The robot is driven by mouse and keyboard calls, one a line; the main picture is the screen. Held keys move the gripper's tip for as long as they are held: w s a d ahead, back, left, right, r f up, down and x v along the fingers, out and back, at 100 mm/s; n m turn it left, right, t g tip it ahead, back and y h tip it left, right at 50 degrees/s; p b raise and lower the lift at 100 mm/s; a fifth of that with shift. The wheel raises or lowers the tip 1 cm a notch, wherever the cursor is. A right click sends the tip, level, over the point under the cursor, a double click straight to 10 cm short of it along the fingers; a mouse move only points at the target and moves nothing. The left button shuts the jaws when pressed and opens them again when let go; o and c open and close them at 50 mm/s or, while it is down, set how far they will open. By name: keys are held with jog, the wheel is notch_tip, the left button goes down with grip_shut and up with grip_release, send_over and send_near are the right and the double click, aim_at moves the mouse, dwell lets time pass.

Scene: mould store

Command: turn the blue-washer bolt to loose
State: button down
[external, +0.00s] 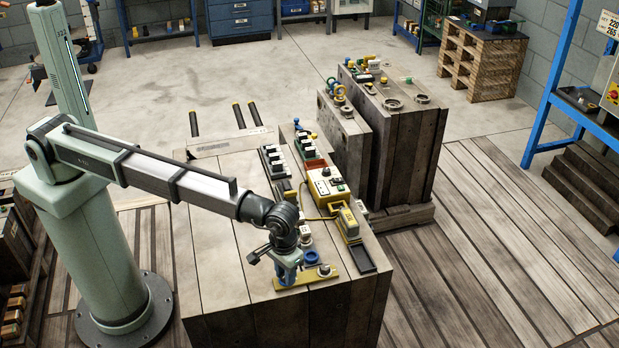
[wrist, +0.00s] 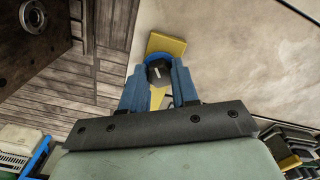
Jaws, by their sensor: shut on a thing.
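A yellow bar (external: 305,278) lies near the front edge of the dark workbench block. My gripper (external: 287,276) points down over the bar's left end, its blue fingers around a bolt. In the wrist view, my gripper (wrist: 159,80) is shut on a dark bolt head (wrist: 160,73) with a pale mark on top. The yellow bar (wrist: 166,44) shows beyond and below the head. A second, grey bolt (external: 323,270) stands at the bar's right end in the external view.
A blue ring (external: 310,257) lies just behind the bar. A black tray (external: 361,259) and a yellow device (external: 348,222) are to its right. A yellow control box (external: 327,186) and racks of blocks stand farther back. The bench top left of my gripper is clear.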

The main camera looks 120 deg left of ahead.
jog(key=n, duration=0.5)
jog(key=shift+s+f+n, duration=0.1)
jog(key=shift+n, duration=2.4)
jog(key=c, duration=0.9)
grip_release()
jog(key=shift+o, duration=0.3)
notch_tip(320, 180, up, 14)
